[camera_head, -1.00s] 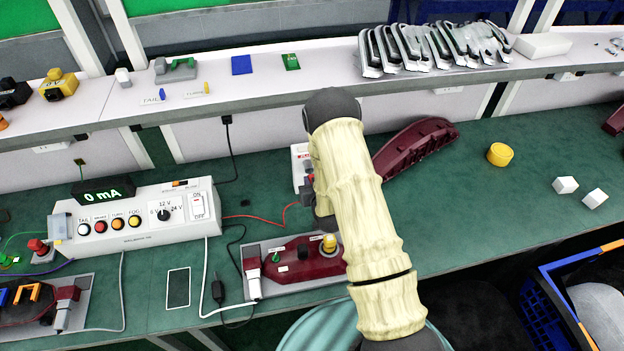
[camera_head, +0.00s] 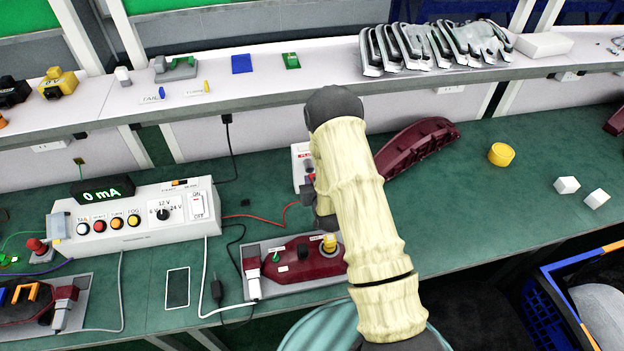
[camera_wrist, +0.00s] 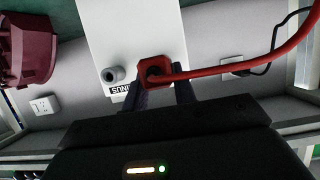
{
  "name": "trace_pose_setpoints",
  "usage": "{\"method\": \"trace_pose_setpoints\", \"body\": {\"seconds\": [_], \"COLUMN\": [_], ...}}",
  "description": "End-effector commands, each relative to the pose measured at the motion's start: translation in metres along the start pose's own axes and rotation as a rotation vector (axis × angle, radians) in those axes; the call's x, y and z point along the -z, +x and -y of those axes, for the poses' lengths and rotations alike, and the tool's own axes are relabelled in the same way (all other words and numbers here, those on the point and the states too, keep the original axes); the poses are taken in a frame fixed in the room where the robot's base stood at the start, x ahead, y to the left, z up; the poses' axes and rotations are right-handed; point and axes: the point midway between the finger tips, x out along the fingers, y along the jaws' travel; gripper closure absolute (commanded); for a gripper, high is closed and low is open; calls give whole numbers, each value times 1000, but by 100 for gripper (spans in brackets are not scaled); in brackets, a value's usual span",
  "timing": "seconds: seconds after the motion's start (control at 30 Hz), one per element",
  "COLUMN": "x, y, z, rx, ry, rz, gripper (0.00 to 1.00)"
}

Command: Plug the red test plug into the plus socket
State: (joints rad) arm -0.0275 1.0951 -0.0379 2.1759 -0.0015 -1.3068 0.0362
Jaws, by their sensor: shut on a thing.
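My gripper (camera_wrist: 161,92) is shut on the red test plug (camera_wrist: 154,70), a square red body with a red cable running off to the right in the wrist view. The plug is in front of or against the white socket box (camera_wrist: 118,35). I cannot tell whether it is seated. A grey round socket (camera_wrist: 112,75) with a partly hidden label that reads as MINUS upside down is left of the plug. The plus socket is not visible, perhaps behind the plug. In the head view the white box (camera_head: 301,158) shows beside my arm, which hides most of it.
A tester (camera_head: 140,215) reading 0 mA stands at the left. A dark red lamp on a grey fixture (camera_head: 290,287) is in front of the box. Another dark red lamp housing (camera_head: 415,145) lies behind right, with a yellow cylinder (camera_head: 501,154) farther right. The right bench is mostly clear.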

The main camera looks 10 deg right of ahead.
Motion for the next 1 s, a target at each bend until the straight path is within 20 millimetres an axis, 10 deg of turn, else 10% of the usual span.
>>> {"method": "trace_pose_setpoints", "body": {"seconds": [1.0], "x": [9], "y": [21], "z": [2], "rx": [2], "ry": [-1], "rz": [-2], "gripper": [97]}}
